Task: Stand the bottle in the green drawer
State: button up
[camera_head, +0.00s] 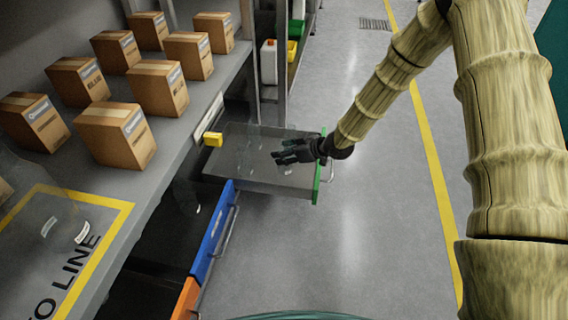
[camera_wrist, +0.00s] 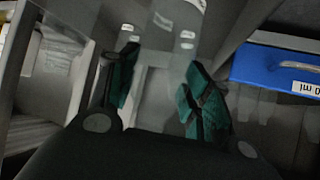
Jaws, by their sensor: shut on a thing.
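The green drawer (camera_head: 317,184) is pulled out from under the bench, its green front towards the aisle. My gripper (camera_head: 279,157) is over the drawer's grey interior in the head view. In the wrist view my gripper (camera_wrist: 160,85) has its dark green fingers on either side of a clear bottle (camera_wrist: 157,62), shut on it. The bottle is see-through, and its outline is faint; pale highlights show on it. I cannot tell whether its base touches the drawer floor.
A blue drawer (camera_head: 212,232) and an orange drawer (camera_head: 186,299) are nearer along the bench. Several cardboard boxes (camera_head: 117,133) stand on the bench top (camera_head: 165,150). A white canister (camera_head: 269,62) stands beyond the drawer. The aisle floor (camera_head: 370,230) is clear.

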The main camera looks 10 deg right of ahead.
jog(key=shift+f+b, duration=0.85)
jog(key=shift+f, duration=1.15)
jog(key=shift+f, duration=0.1)
jog(key=o, duration=1)
jog(key=shift+c, duration=0.2)
jog(key=shift+s+d+r, duration=0.15)
jog(key=shift+d+r, duration=0.05)
jog(key=shift+r, duration=0.15)
jog(key=p+v, duration=0.5)
jog(key=v, duration=0.6)
jog(key=shift+s+d+r, duration=0.1)
